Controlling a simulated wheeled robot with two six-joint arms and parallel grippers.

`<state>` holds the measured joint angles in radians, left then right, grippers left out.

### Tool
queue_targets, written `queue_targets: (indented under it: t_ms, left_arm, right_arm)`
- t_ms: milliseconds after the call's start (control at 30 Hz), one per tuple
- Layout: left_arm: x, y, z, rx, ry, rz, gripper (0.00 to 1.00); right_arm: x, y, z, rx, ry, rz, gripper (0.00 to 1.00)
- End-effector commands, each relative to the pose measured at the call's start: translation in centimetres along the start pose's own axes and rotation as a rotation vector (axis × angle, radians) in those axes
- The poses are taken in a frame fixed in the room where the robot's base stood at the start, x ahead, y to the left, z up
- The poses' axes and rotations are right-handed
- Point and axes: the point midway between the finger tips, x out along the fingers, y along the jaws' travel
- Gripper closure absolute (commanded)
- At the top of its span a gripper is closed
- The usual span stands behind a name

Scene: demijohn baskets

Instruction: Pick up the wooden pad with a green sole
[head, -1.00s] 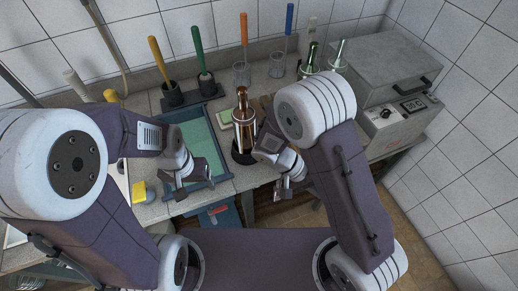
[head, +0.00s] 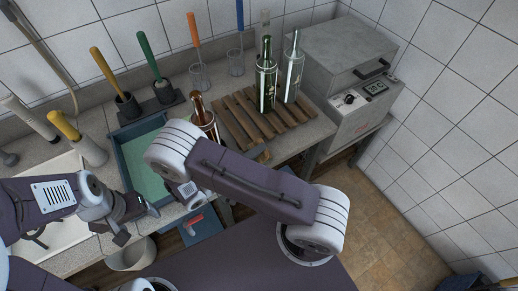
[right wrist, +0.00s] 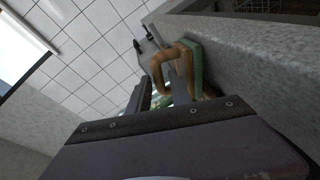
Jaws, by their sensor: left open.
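The wooden pad shows in the right wrist view: an arched wooden handle (right wrist: 158,72) on a block with a green sole (right wrist: 195,68). The sole faces the grey stone surface. My right gripper (right wrist: 163,82) is at the handle, with its bar between the fingers and one finger inside the arch. I cannot tell whether the fingers press on the bar. In the head view my right arm hides the pad and most of that gripper. My left gripper (head: 126,218) is open and empty near the counter's front edge.
A blue-rimmed tray (head: 122,168) with a green inside lies on the counter. A copper-coloured bottle (head: 204,119) stands right of it. Two bottles (head: 265,82) stand on a slatted wooden rack (head: 238,118). A grey heater box (head: 355,70) is at right. Brushes in holders (head: 163,90) line the back.

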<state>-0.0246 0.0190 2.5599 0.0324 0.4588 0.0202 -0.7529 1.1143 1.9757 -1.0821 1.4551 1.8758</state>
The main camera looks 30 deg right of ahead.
Motion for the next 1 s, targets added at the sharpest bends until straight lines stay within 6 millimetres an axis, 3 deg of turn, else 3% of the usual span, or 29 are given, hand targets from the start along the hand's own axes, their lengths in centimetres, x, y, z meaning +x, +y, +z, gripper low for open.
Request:
queue_targets:
  t_ms: [133,400,633,733,1000]
  left_arm:
    - [-0.5,0.0,-0.1,0.0,0.0,0.0,0.24]
    - [-1.9,0.0,-0.2,0.0,0.0,0.0,0.24]
    - [-1.8,0.0,-0.2,0.0,0.0,0.0,0.24]
    - [-1.8,0.0,-0.2,0.0,0.0,0.0,0.24]
    - [-1.8,0.0,-0.2,0.0,0.0,0.0,0.24]
  right_arm:
    - [0.8,0.2,-0.1,-0.001,-0.002,0.001,0.75]
    - [5.1,0.3,-0.4,-0.001,-0.003,0.0,0.75]
    - [5.3,0.1,-0.5,-0.001,-0.001,-0.002,0.75]
    - [5.3,0.1,-0.5,0.0,-0.001,-0.001,1.0]
    - [5.2,0.1,-0.5,0.0,-0.001,-0.001,1.0]
